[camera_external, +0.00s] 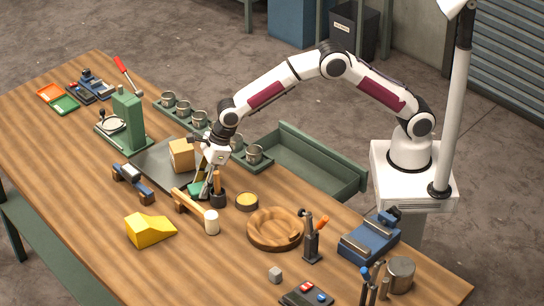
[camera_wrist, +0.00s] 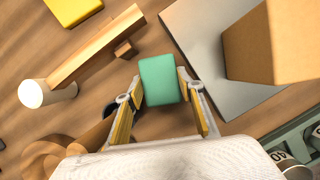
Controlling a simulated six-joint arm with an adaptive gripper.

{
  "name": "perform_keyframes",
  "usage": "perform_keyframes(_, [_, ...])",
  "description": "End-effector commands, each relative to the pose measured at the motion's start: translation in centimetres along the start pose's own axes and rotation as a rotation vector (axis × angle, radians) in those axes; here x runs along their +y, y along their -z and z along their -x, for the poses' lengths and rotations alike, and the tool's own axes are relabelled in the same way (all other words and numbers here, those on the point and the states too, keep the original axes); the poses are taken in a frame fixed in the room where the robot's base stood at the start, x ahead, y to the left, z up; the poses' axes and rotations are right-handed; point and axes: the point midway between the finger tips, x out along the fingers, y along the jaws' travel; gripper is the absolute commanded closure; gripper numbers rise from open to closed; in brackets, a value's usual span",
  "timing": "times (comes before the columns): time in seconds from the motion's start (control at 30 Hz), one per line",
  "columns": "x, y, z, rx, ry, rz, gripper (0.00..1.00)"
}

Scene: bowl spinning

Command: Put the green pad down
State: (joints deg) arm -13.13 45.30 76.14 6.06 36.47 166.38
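The green pad (camera_wrist: 158,80) is a small block with rounded corners, between my fingertips in the wrist view. My gripper (camera_wrist: 160,88) is shut on it, with a finger against each side. In the external view the pad (camera_external: 195,188) shows as a small green patch under my gripper (camera_external: 200,180), partly hidden by the fingers and a dark tool cup. It is near the front edge of the grey plate (camera_external: 150,161). I cannot tell whether its underside touches anything.
A tan block (camera_external: 182,155) stands on the plate, close beside my gripper. A wooden bar (camera_external: 188,203), a white cylinder (camera_external: 211,222), a dark cup with a tool (camera_external: 218,197) and a wooden bowl (camera_external: 262,231) stand nearby. A yellow wedge (camera_external: 150,230) is further forward, with bare tabletop around it.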

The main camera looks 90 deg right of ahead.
Motion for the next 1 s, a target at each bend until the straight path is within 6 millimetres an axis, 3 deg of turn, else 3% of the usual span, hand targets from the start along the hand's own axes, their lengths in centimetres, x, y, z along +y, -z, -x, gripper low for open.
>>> perform_keyframes(0.47, [0.0,-0.4,0.8,-0.002,0.0,0.0,0.87])
perform_keyframes(1.0, [0.0,-3.1,7.3,-0.003,0.0,0.0,0.87])
